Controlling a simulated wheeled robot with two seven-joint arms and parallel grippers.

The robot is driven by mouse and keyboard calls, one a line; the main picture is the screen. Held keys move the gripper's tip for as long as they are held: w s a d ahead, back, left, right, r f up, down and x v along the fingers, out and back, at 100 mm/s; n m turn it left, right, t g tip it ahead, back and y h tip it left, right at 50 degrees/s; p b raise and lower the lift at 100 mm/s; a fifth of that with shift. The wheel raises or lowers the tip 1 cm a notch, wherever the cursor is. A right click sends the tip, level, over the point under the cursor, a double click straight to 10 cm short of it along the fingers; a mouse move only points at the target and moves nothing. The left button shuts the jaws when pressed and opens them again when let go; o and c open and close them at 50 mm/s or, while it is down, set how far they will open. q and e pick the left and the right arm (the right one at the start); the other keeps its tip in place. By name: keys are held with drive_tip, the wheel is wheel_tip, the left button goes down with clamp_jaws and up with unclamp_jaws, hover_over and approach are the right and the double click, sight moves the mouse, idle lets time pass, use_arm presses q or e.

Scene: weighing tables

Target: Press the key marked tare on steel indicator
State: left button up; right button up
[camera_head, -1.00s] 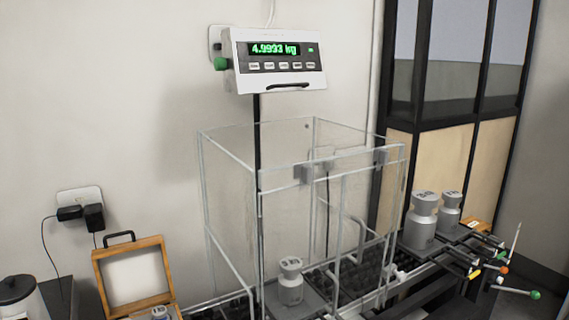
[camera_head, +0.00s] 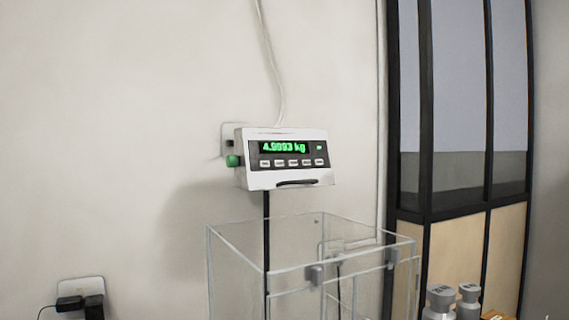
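The steel indicator (camera_head: 285,159) is a pale box on a dark post, in the middle of the head view against the wall. Its green display (camera_head: 284,147) reads about 4.9993 kg. A row of several small pale keys (camera_head: 293,162) runs below the display; their markings are too small to read. A green knob (camera_head: 233,161) sticks out of its left side. A dark curved handle or slot shows on its lower front. Neither of my grippers is in view.
A clear glass-walled draft enclosure (camera_head: 235,262) stands below the indicator. Metal weights (camera_head: 439,302) show at the lower right, before a dark-framed partition (camera_head: 425,190). A wall socket with black plugs (camera_head: 80,300) is at the lower left. The space around the indicator's front looks clear.

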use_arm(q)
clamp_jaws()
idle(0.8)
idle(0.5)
